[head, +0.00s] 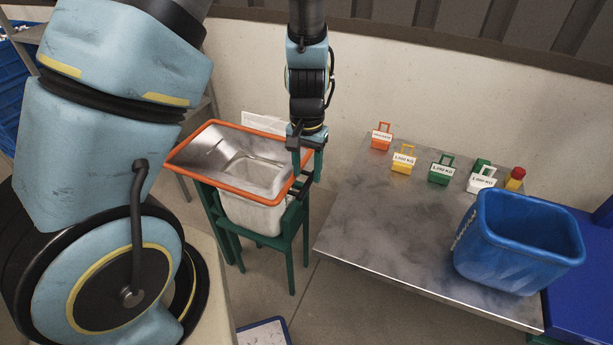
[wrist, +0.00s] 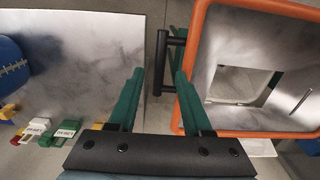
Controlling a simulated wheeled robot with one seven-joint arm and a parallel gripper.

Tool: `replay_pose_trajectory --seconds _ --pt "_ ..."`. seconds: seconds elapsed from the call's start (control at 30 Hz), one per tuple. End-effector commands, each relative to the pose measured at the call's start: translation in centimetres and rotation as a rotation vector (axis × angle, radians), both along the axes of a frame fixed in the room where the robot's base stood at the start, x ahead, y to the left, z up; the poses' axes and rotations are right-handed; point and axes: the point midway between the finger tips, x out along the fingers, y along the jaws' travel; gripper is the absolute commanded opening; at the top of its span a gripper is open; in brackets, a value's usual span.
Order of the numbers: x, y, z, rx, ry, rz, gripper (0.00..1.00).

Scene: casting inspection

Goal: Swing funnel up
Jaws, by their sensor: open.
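The funnel (head: 222,150) is a grey metal hopper with an orange rim, sitting low and roughly level over a green stand (head: 292,245). It also shows in the wrist view (wrist: 222,55), with a square opening in it. A black bar handle (wrist: 161,62) sticks out from the rim on the side by my gripper. My gripper (head: 307,178) is open at the funnel's right side, fingers pointing down. In the wrist view the handle appears between the two green fingers (wrist: 159,75); I cannot tell whether either touches it.
A white container (head: 252,214) sits under the funnel in the stand. To the right is a metal table (head: 375,220) with a blue bin (head: 510,250) and several coloured, labelled weights (head: 441,170) along its back. A wall stands close behind. Floor shows between stand and table.

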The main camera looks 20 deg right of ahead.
Motion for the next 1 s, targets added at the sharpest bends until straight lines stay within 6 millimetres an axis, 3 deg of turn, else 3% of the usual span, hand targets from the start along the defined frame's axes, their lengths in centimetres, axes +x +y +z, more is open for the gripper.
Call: replay_pose_trajectory --seconds 0.2,0.57,1.0 --pt "0.0 0.1 -2.4 0.001 0.001 0.002 0.49" --pt "0.0 0.0 -2.9 -0.001 -0.001 0.0 0.49" --pt "0.0 0.0 -2.9 -0.001 -0.001 0.001 0.01"
